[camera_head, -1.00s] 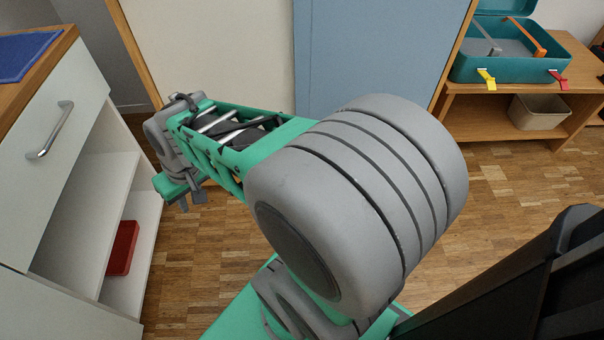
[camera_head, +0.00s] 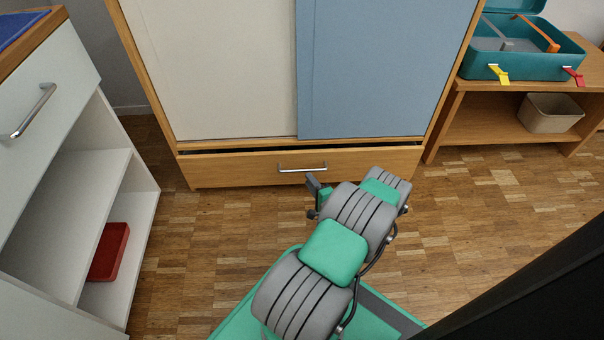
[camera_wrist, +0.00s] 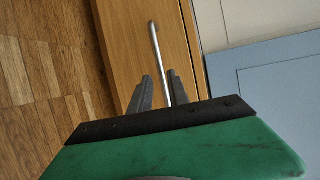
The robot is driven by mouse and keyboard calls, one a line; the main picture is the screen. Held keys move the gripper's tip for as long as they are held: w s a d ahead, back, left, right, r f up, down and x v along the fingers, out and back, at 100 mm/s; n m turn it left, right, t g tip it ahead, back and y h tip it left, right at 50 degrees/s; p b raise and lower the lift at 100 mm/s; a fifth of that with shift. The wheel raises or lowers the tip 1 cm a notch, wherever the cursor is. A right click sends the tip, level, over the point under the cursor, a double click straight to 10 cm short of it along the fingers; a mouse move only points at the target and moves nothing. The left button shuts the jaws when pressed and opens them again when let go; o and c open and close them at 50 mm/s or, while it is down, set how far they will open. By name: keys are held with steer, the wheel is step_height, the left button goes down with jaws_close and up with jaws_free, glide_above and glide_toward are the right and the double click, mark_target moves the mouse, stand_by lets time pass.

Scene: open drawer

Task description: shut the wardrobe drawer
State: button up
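The wardrobe (camera_head: 215,70) has a white and a blue sliding door. Its wide wooden drawer (camera_head: 230,169) is at the bottom, with a dark gap along its top edge, so it stands slightly out. The drawer's metal bar handle (camera_head: 302,168) shows at the middle of its front. My gripper (camera_head: 312,184) is just below the handle in the head view, partly hidden by my arm. In the wrist view my gripper (camera_wrist: 158,75) has its two grey fingers apart, and the handle (camera_wrist: 155,42) runs between them in the picture. I cannot tell whether they touch it.
A white cabinet (camera_head: 75,80) with a drawer and a red box (camera_head: 109,252) on its lower shelf stands at the left. A low wooden shelf (camera_head: 490,140) at the right carries a teal case (camera_head: 520,68) and holds a beige bin (camera_head: 551,113). The wooden floor before the wardrobe is clear.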

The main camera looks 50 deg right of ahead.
mark_target(302, 170)
steer(key=b+x, duration=0.2)
steer(key=x, duration=0.5)
steer(key=shift+w, duration=0.2)
steer(key=shift+c, duration=0.5)
jaws_close()
stand_by(0.5)
